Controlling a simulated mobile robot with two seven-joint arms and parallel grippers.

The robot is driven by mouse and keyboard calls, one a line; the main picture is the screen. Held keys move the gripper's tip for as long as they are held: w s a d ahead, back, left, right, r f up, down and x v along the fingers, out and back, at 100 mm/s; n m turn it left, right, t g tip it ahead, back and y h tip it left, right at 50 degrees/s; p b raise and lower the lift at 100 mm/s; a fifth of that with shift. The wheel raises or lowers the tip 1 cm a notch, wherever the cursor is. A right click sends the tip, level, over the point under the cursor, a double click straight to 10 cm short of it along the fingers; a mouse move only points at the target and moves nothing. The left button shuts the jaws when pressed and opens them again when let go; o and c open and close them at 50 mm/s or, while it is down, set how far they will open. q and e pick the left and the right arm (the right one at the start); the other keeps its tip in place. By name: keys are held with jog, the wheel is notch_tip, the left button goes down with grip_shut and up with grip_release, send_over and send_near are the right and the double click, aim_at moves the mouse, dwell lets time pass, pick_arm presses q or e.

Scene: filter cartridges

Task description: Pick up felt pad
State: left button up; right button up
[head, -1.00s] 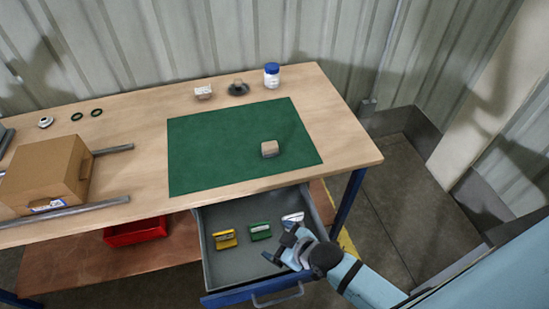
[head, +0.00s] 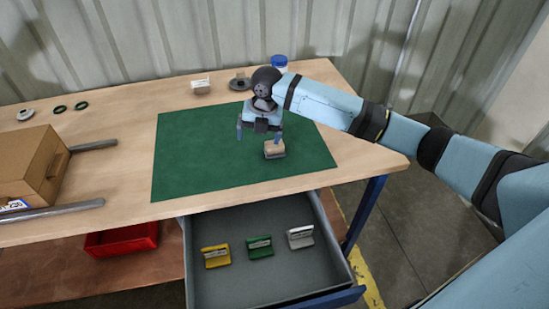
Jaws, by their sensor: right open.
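A small beige block with a darker lower edge, which looks like the felt pad (head: 274,150), lies on the green mat (head: 200,165) towards its right side. My right gripper (head: 259,138) is open above the mat, with its fingers pointing down. One fingertip is just behind or above the pad and the other is to its left. I cannot tell whether the near finger touches the pad. Nothing is held. My left gripper is out of view.
An open drawer (head: 230,285) below the table holds a yellow (head: 216,256), a green (head: 260,247) and a grey piece (head: 300,237). A blue-capped jar (head: 280,63), a dark round dish (head: 239,84) and a white-topped block (head: 200,87) stand behind the mat. A cardboard box (head: 32,165) is left.

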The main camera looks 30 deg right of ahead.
aim_at(275, 148)
jog(key=w+d+r+n+g+h+b, duration=0.1)
jog(key=w+d+r+n+h+b, duration=0.15)
jog(key=d+r, duration=0.3)
jog(key=shift+n+y, duration=0.35)
jog(key=shift+y, duration=0.1)
jog(key=f, duration=0.8)
jog(key=shift+s+d, duration=0.1)
jog(key=shift+s, duration=0.3)
jog(key=f+b, duration=0.1)
jog(key=f, duration=0.4)
jog(key=shift+s+f, duration=0.1)
jog(key=shift+s, duration=0.1)
jog(key=shift+f, duration=0.4)
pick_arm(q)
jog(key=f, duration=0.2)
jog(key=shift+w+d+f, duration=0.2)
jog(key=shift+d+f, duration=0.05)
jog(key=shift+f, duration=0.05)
pick_arm(e)
jog(key=shift+r, duration=0.1)
jog(key=c, duration=1.1)
